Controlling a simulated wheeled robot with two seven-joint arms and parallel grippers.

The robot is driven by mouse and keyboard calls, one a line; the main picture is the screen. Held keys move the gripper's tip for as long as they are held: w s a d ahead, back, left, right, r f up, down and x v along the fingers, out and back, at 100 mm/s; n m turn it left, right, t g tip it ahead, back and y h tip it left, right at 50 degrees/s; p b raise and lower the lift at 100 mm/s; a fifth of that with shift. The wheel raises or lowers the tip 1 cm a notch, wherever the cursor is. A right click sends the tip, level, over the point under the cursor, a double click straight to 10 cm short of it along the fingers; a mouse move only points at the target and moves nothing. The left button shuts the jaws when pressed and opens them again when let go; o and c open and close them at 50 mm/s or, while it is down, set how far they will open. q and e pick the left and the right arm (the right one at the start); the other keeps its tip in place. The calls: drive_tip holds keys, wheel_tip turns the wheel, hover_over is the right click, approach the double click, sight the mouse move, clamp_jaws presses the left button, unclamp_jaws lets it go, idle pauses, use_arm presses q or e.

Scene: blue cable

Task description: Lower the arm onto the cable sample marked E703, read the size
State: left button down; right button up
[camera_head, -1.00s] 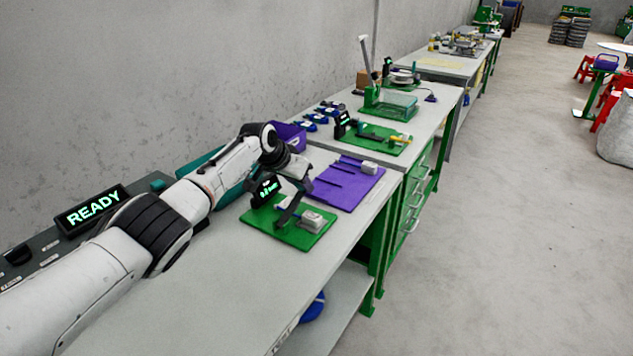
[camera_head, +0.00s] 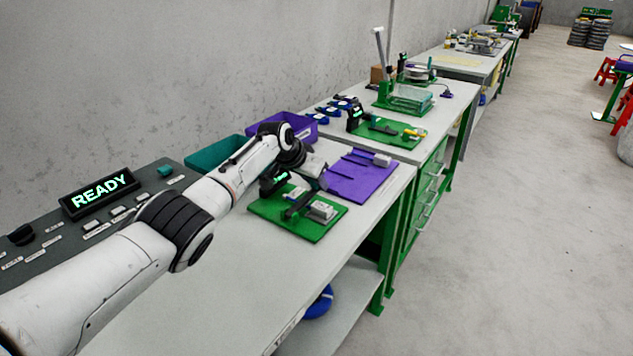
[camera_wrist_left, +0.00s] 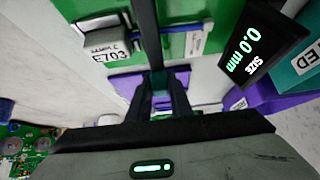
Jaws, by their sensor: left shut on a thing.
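The green measuring board (camera_head: 268,211) lies on the bench with a dark lever arm (camera_head: 300,206) and a small grey block (camera_head: 322,210). In the left wrist view, a grey block with a label reading E703 (camera_wrist_left: 109,57) sits left of the lever arm (camera_wrist_left: 146,22). My left gripper (camera_wrist_left: 160,80) is shut on the end of the lever arm; in the head view it hangs beside the board. The black display (camera_wrist_left: 262,42) reads SIZE 0.0 mm. Whether the lever touches the cable sample cannot be told. My right gripper is not in view.
A purple mat (camera_head: 357,187) lies beyond the board. Purple (camera_head: 283,124) and teal (camera_head: 214,157) bins stand along the wall. A console with a READY sign (camera_head: 100,192) is at left. Another green board (camera_head: 390,140) lies farther along.

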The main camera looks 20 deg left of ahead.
sight(302, 201)
use_arm(q)
drive_tip(key=shift+s+d+f, duration=0.15)
drive_tip(key=shift+f, duration=0.1)
drive_tip(key=c, duration=1.6)
unclamp_jaws()
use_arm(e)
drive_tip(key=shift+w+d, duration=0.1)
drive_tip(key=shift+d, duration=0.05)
use_arm(q)
drive_tip(key=shift+r, duration=0.1)
drive_tip(key=shift+r, duration=0.1)
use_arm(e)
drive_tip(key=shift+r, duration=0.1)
use_arm(q)
drive_tip(key=shift+s+a+r+p, duration=0.2)
drive_tip(key=shift+r+p, duration=0.25)
drive_tip(key=shift+p, duration=0.1)
drive_tip(key=p+v, duration=0.1)
drive_tip(key=v, duration=0.8)
drive_tip(key=shift+s+d+p, duration=0.1)
drive_tip(key=shift+s+p, duration=0.05)
drive_tip(key=shift+p, duration=0.15)
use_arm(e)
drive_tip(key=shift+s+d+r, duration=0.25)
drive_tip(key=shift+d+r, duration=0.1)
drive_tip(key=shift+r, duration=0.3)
use_arm(q)
drive_tip(key=shift+f, duration=0.15)
